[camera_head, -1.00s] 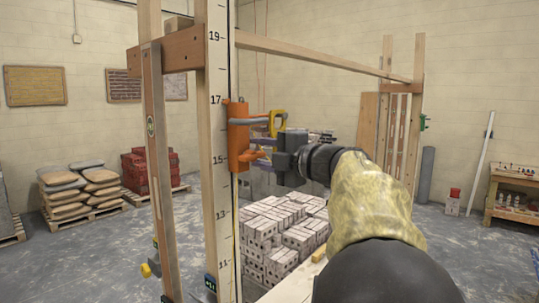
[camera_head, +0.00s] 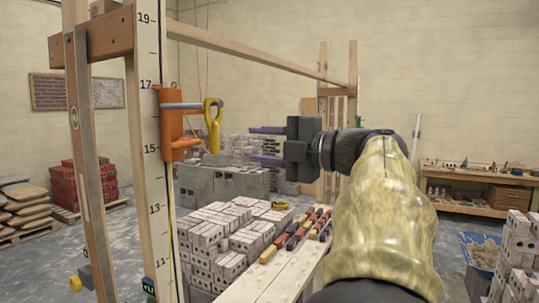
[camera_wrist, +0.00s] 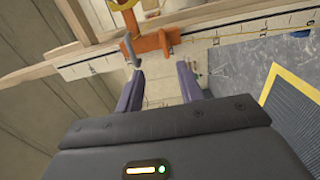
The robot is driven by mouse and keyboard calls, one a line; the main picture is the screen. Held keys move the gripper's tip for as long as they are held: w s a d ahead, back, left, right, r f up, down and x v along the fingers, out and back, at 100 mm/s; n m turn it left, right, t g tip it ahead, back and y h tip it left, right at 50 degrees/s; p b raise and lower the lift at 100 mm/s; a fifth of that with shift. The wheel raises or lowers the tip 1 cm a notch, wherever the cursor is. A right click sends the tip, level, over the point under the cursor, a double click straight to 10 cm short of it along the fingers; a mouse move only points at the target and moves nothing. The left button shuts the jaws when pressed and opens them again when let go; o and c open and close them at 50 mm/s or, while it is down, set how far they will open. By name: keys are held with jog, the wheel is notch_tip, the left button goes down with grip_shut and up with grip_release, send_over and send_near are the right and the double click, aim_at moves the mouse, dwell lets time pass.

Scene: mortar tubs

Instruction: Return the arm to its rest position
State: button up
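My gripper (camera_head: 256,145) is open, its two purple fingers apart with nothing between them. It points left, out in front of the timber frame. The wrist view shows the same spread fingers (camera_wrist: 160,82). An orange clamp (camera_head: 174,125) with a grey bar and a yellow handle (camera_head: 213,124) sits on the numbered upright post (camera_head: 150,150), left of my gripper and apart from it. In the wrist view the orange clamp (camera_wrist: 152,43) lies beyond the fingertips. My arm stays extended forward, in a patterned yellow sleeve.
Grey blocks (camera_head: 236,182) stand behind. A workbench (camera_head: 470,205) stands at the back right.

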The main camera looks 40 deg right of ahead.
jog(key=shift+s+d, duration=0.2)
jog(key=shift+s, duration=0.4)
jog(key=shift+w, duration=0.1)
jog(key=w+f+m+t+h, duration=0.3)
jog(key=w+f+m+h, duration=0.35)
jog(key=w+m, duration=0.55)
jog(key=w+a+f+m+g+h, duration=0.1)
jog(key=w+a+f+m+g, duration=0.2)
jog(key=f, duration=0.6)
jog(key=w+a+f+m+g+h, duration=0.2)
jog(key=f+m, duration=0.2)
jog(key=f, duration=0.6)
jog(key=s+a+f+m+g+y, duration=0.1)
jog(key=s+a+f+g, duration=0.2)
jog(key=a+f, duration=0.35)
jog(key=s+a+f+m+g+y, duration=0.1)
jog(key=s+a+f+g, duration=0.2)
jog(key=f, duration=0.7)
jog(key=s+a+f+g, duration=0.3)
jog(key=s+a+f, duration=0.1)
jog(key=s, duration=0.2)
jog(key=s+a+f+g+y, duration=0.1)
jog(key=s+a+f+g, duration=0.2)
jog(key=s, duration=0.4)
notch_tip(320, 180, down, 2)
jog(key=shift+a+f+m, duration=0.25)
jog(key=shift+a+m, duration=0.15)
jog(key=shift+a, duration=0.45)
